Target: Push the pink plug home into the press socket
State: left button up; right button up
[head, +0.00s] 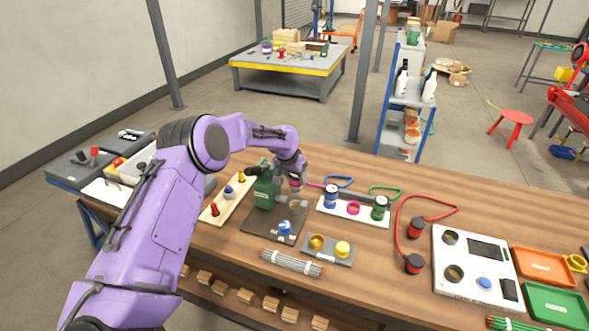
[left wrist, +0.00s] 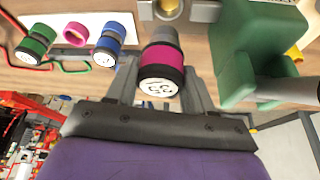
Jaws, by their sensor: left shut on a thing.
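The pink plug (left wrist: 162,62), black with a magenta band and a marked white end face, is between the fingers of my left gripper (left wrist: 160,88). In the head view my left gripper (head: 295,181) is beside the green press (head: 264,188), above the press base (head: 262,223); the plug is mostly hidden there. The press socket (head: 296,204) shows as a brass-toned ring in a grey block. In the left wrist view the plug's grey tip points toward the socket (left wrist: 170,7), which the frame edge cuts; the tip looks apart from it. My right gripper is out of view.
A white rack (head: 337,212) to the right holds a blue plug (head: 331,196), an empty pink ring (head: 353,208) and a green plug (head: 379,208). A wooden strip with pegs (head: 222,207) lies left. A grey plate with yellow parts (head: 329,254) lies in front.

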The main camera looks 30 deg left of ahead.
aim_at(295, 187)
pick_arm(q)
jog(key=shift+f+b, duration=2.45)
jog(key=shift+f, duration=0.35)
jog(key=shift+w+r, duration=0.1)
jog(key=shift+r, duration=0.05)
jog(key=shift+p, duration=0.4)
jog(key=shift+a, duration=0.1)
jog(key=shift+f+b, duration=1.1)
jog(key=shift+f, duration=0.65)
jog(key=o, duration=1.3)
jog(key=shift+o, duration=0.2)
